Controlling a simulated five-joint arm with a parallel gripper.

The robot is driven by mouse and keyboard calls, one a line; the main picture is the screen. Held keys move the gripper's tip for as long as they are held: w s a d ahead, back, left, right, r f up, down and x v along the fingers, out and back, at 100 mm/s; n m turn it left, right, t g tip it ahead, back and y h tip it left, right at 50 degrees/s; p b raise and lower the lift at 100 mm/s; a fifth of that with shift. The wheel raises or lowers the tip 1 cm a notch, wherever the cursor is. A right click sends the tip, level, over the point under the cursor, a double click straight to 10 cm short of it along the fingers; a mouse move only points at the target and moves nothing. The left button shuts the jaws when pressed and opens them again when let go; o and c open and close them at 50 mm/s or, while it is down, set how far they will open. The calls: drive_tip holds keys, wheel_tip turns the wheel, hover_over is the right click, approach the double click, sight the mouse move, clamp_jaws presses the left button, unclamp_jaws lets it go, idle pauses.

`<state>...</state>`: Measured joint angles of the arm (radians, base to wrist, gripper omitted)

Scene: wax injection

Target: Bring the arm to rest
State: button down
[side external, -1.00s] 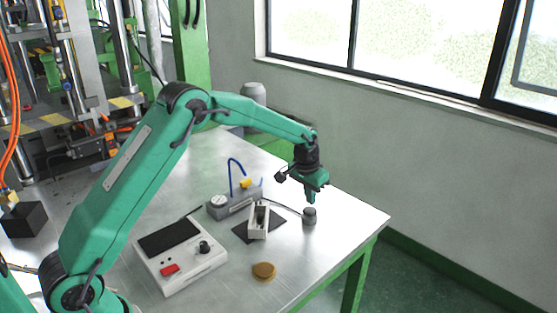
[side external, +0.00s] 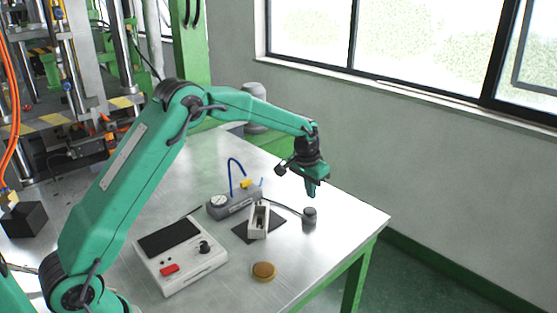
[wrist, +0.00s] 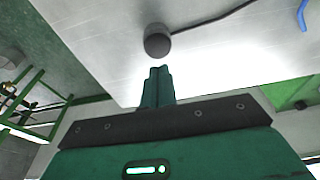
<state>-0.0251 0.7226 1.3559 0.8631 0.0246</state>
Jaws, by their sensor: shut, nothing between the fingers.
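My gripper (side external: 311,190) is shut and empty. It points down and hangs in the air above the right part of the metal table, a little above a small dark grey cylinder (side external: 309,216). In the wrist view my shut fingers (wrist: 157,72) show just below the same cylinder (wrist: 157,41), apart from it in the picture.
The metal table (side external: 345,222) also holds a white mould block (side external: 259,220) on a dark mat, a grey gauge unit (side external: 232,203) with a blue hose, a white control box (side external: 181,258) and a brown round disc (side external: 264,271). The table's right corner is bare.

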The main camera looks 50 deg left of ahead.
drive_tip(key=s+r+t, duration=0.2)
drive_tip(key=s+r, duration=1.4)
drive_tip(key=s+d+t, duration=0.1)
drive_tip(key=s, duration=2)
drive_tip(key=shift+s+d, duration=0.2)
drive_tip(key=shift+d, duration=0.05)
